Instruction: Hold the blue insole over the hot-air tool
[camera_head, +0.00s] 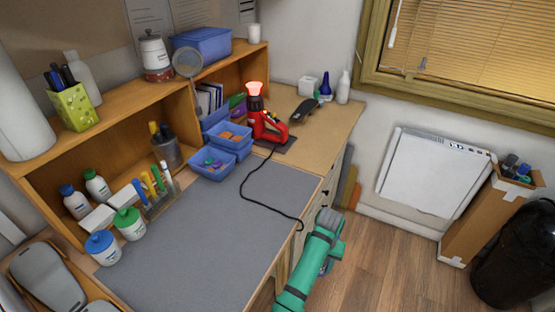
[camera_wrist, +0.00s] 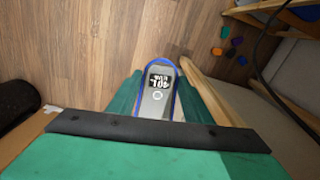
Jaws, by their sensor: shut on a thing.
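My gripper (camera_head: 329,218) is low beside the table's right edge, to the right of and in front of the hot-air tool. In the wrist view its green fingers (camera_wrist: 159,88) are shut on the blue insole (camera_wrist: 158,97), which shows a grey face, a blue rim and a black printed label. The lower part of the insole is hidden behind the gripper body. In the head view I cannot make the insole out clearly. The red hot-air tool (camera_head: 262,124) stands on a dark base at the back of the table, its nozzle glowing red and pointing up. My gripper is well apart from it.
A dark insole-shaped piece (camera_head: 303,110) lies right of the tool. The tool's black cord (camera_head: 246,194) crosses the grey mat (camera_head: 215,246). Blue bins (camera_head: 231,137) stand left of the tool. A cardboard box (camera_head: 484,220) and black bin (camera_head: 519,255) stand on the floor at right.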

